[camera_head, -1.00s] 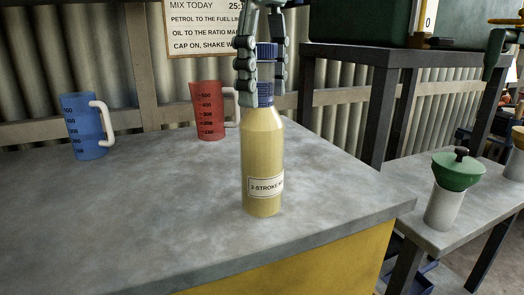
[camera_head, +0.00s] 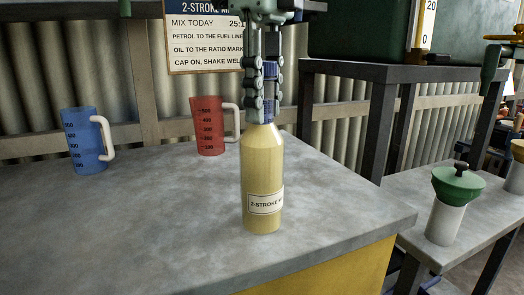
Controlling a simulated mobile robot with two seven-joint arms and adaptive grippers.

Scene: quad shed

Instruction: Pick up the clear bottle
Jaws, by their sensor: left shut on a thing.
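The bottle (camera_head: 262,165) stands upright on the grey bench top. It looks pale yellow, with a white label partly reading "2-STROKE". My left gripper (camera_head: 265,108) comes down from above and is shut on the bottle's blue neck and cap, with blue showing between its fingers. The base of the bottle appears to touch the bench; I see no clear gap under it. My right gripper is not in view.
A blue measuring jug (camera_head: 84,142) and a red measuring jug (camera_head: 208,128) stand behind and left on the bench (camera_head: 150,220). A dark stand (camera_head: 372,75) rises behind right. A green-topped white container (camera_head: 445,222) sits on a lower bench. The bench front left is clear.

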